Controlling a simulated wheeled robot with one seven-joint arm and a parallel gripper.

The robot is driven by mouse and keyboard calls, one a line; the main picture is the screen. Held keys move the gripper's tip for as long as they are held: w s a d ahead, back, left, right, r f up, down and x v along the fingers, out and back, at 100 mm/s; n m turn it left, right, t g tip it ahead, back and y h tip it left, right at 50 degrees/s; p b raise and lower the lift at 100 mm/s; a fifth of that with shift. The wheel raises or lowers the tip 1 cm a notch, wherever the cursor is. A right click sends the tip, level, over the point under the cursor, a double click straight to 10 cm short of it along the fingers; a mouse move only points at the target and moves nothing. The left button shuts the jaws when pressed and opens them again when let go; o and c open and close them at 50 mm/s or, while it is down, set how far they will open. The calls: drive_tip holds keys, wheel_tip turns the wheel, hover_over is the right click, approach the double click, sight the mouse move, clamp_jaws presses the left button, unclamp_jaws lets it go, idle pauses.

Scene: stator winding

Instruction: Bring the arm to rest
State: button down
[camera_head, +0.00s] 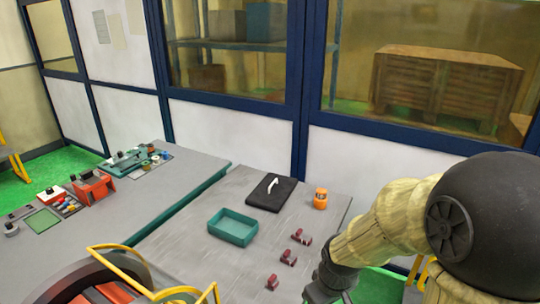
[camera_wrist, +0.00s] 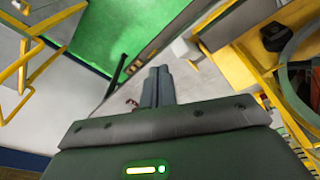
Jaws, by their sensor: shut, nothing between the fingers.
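My arm (camera_head: 395,222) comes in at the right of the head view, bent down at the elbow. The end of my arm is low at the bottom edge of that view, just right of the grey table, and its fingers cannot be made out there. In the wrist view my gripper (camera_wrist: 158,72) has its two dark fingers side by side and shut, with nothing between them. No object is in contact with the fingers.
On the grey table (camera_head: 190,235) stand a teal tray (camera_head: 233,227), a black mat (camera_head: 271,192) with a white item, an orange jar (camera_head: 320,198) and several dark red parts (camera_head: 288,257). Yellow rails (camera_head: 120,250) stand at the lower left. Green floor (camera_wrist: 115,35) shows in the wrist view.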

drive_tip(key=s+d+m, duration=0.1)
drive_tip(key=m, duration=0.1)
drive_tip(key=s+d+m, duration=0.1)
drive_tip(key=m, duration=0.1)
drive_tip(key=s+r+m, duration=0.1)
drive_tip(key=shift+d+r+m+t, duration=0.1)
drive_tip(key=shift+d+m+t, duration=0.3)
drive_tip(key=shift+a, duration=0.15)
